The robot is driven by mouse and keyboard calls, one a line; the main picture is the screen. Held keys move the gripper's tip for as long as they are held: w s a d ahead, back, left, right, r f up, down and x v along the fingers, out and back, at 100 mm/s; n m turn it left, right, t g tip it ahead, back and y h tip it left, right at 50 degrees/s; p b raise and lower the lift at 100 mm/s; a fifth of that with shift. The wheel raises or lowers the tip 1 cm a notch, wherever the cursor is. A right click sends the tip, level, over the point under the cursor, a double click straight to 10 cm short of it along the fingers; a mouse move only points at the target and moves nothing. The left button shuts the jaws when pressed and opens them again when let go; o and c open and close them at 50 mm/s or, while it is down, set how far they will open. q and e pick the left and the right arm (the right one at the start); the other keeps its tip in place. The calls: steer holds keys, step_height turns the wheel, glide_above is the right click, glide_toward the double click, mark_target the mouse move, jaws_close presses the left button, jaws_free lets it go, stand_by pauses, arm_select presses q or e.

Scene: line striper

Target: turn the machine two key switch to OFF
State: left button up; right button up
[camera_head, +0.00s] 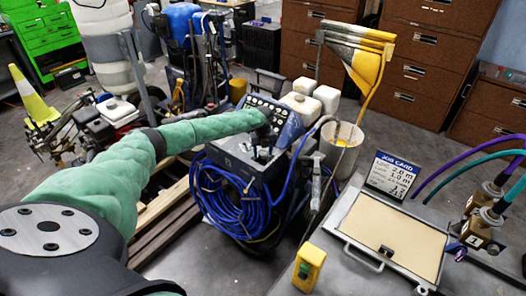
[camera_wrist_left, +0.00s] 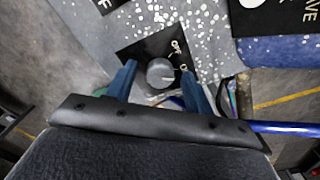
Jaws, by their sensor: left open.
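A round grey key switch knob (camera_wrist_left: 160,73) sits on a black plate (camera_wrist_left: 148,50) on a paint-speckled panel in the left wrist view. The plate reads OFF at the upper right of the knob. A second label beside it is partly hidden by a finger. A pale mark on the knob points right, towards that second label. My left gripper (camera_wrist_left: 158,76) is open, with one blue finger on each side of the knob; I cannot tell whether they touch it. In the head view my left gripper (camera_head: 268,130) is at the control panel of the machine (camera_head: 245,165), hiding the switch.
A coiled blue hose (camera_head: 232,205) hangs on the machine's front. A bucket (camera_head: 342,145) and white jugs (camera_head: 305,98) stand beside it. A bench with a framed tray (camera_head: 390,235), a job card (camera_head: 392,174) and a yellow switch box (camera_head: 309,266) is at the right front.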

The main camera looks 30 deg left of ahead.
arm_select(q)
steer(key=c, duration=1)
steer(key=shift+o, duration=0.2)
